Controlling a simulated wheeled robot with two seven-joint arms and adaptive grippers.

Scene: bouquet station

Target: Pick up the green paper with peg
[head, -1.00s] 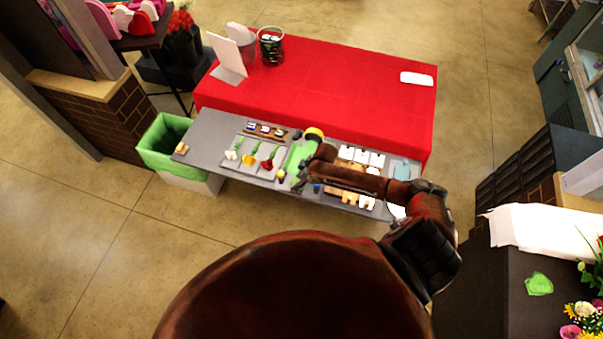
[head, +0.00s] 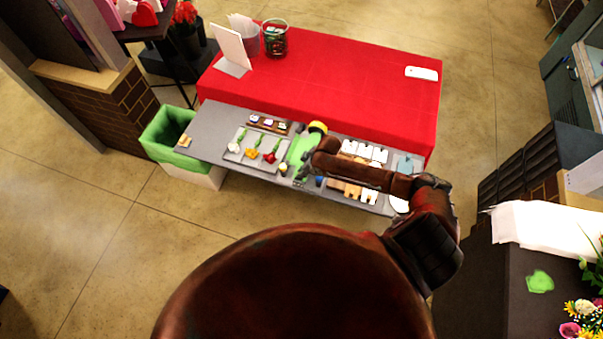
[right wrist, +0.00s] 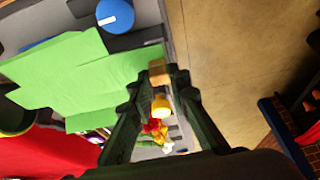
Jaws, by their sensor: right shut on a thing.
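The green paper (head: 297,150) lies on the grey table, left of my right arm in the head view. It fills much of the left of the right wrist view (right wrist: 75,75) as overlapping green sheets. A small tan wooden piece, which looks like the peg, sits between the fingertips in the right wrist view (right wrist: 157,75). My right gripper (head: 301,180) is shut on this piece, at the table's front edge near the paper. Whether the piece is fixed to the paper I cannot tell. My left gripper is not in view.
A tray with several small flowers (head: 251,150) lies left of the paper. White and tan pieces (head: 363,152) lie to its right. A blue round thing (right wrist: 115,15) is close to the paper. A green-lined bin (head: 165,140) stands left of the table; a red-covered table (head: 340,80) is behind.

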